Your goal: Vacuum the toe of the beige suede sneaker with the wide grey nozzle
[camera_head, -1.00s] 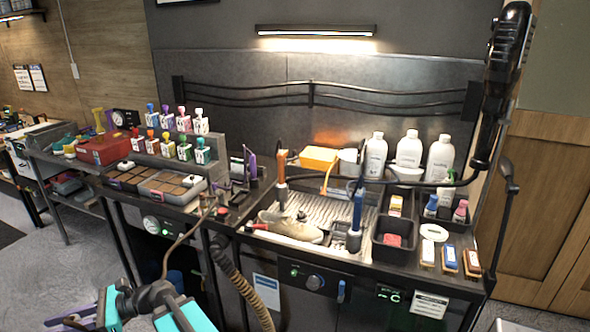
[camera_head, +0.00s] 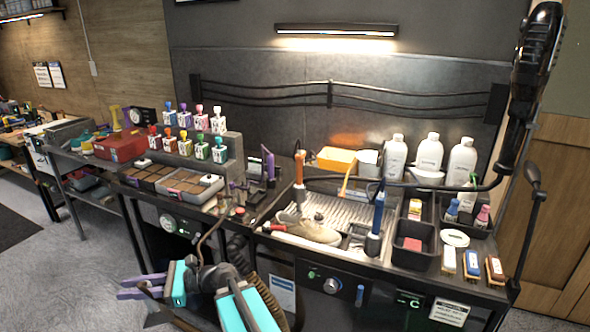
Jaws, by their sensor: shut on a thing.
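The beige sneaker (camera_head: 308,228) lies on its side or flat, I cannot tell which, on the ribbed white mat (camera_head: 345,205) of the lit workbench. Its toe appears to point right. My gripper (camera_head: 140,288) is at the lower left, low in front of the benches and well away from the sneaker. Its purple fingers point left; what lies between them is too small to make out. I cannot pick out the wide grey nozzle for certain. A blue-handled tool (camera_head: 378,212) and an orange-handled tool (camera_head: 299,168) stand upright around the mat.
A ribbed hose (camera_head: 268,286) hangs at the bench front, partly behind my arm. White bottles (camera_head: 429,154), a black bin (camera_head: 412,254) and several small brushes (camera_head: 472,262) crowd the bench's right. Coloured bottles (camera_head: 202,149) stand left. Floor at lower left (camera_head: 70,275) is clear.

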